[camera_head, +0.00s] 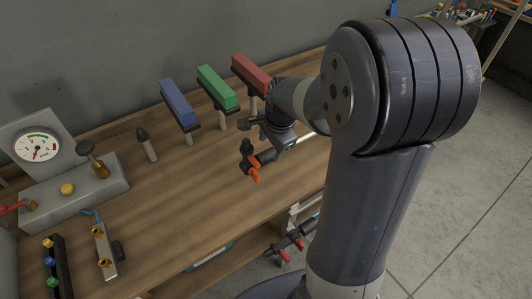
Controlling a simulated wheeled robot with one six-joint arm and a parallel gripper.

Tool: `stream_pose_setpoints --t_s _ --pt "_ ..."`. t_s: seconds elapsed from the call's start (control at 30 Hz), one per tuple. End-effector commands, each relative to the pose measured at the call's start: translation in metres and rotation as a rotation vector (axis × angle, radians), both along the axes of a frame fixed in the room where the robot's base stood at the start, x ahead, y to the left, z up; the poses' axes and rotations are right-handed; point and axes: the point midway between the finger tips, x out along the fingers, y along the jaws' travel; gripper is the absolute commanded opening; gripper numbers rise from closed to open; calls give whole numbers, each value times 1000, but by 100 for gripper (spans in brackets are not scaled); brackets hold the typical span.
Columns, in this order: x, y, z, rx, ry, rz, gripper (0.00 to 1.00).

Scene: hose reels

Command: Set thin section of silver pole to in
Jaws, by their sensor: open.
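A dark fitting with orange levers (254,170) lies on the wooden bench. A short silver length (305,137) shows to its right, beside my arm, and may be part of the silver pole. Most of this length is hidden behind my gripper and arm, so I cannot tell its thin section or how far in or out it stands. My gripper (262,128) is open above the bench, just behind and above the dark fitting. I cannot tell whether it touches anything.
Blue (178,101), green (217,88) and red (251,73) blocks stand on posts behind my gripper. A gauge (37,147) and a grey valve box (75,190) are at left. The bench middle is mostly clear. More orange-red levers (298,243) show below the bench edge.

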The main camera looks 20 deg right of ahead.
Motion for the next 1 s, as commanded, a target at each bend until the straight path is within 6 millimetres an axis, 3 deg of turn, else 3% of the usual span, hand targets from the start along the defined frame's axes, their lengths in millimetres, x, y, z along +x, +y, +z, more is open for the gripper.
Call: stream_pose_setpoints --t_s 0.2,0.4,0.77,1.0 --pt "8 3 -35 0 5 3 57" --pt "12 5 -51 0 2 3 57" --pt "14 5 -55 -1 0 3 57" --pt "13 5 -54 -1 0 3 38"
